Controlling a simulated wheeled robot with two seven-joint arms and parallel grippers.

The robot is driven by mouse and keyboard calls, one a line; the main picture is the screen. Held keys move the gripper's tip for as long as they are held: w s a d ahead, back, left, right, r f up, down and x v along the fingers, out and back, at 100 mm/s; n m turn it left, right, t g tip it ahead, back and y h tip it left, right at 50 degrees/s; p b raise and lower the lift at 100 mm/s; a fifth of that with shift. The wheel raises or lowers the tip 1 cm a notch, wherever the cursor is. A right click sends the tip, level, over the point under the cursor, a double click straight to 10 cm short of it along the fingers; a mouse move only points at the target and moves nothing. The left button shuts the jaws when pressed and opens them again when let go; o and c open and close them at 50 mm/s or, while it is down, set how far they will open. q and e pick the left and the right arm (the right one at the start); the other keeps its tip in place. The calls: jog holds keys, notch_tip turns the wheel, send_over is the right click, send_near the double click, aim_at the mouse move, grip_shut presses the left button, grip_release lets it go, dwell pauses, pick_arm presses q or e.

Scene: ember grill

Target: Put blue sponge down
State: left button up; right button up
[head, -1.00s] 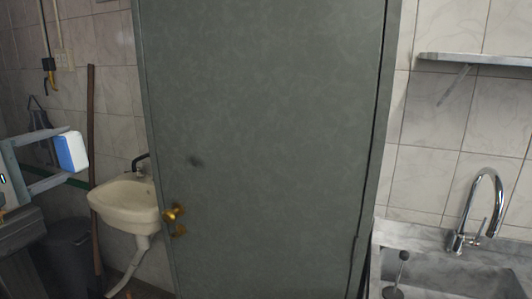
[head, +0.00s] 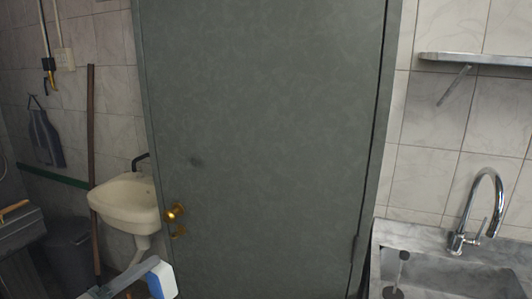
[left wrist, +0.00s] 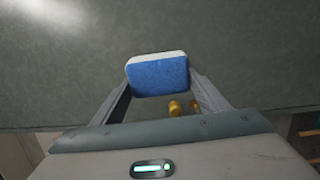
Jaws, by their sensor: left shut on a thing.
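The blue sponge (head: 161,281), blue with a white layer, is at the bottom left of the head view. My left gripper (head: 150,280) is shut on it, in front of the lower left part of the grey-green door. In the left wrist view the sponge (left wrist: 158,76) sits between the two fingertips of my left gripper (left wrist: 159,80), blue face toward the camera and white layer along the top. It is held in the air, with the door behind it. My right gripper is not in view.
A grey-green door (head: 265,130) fills the middle. A cream wash basin (head: 126,203) hangs at its left, near a dark bin (head: 68,255). At the right are a stone counter with a sink (head: 445,272), a chrome tap (head: 487,200) and a wall shelf (head: 480,60).

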pick_arm(q)
jog(key=s+d+f, duration=0.4)
jog(key=s+d, duration=0.1)
jog(key=s, duration=0.2)
jog(key=shift+f+n+t+y, duration=0.3)
jog(key=shift+y, duration=0.1)
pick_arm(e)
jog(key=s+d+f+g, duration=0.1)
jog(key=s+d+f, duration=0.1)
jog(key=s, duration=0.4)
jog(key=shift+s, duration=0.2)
pick_arm(q)
jog(key=shift+a, duration=0.1)
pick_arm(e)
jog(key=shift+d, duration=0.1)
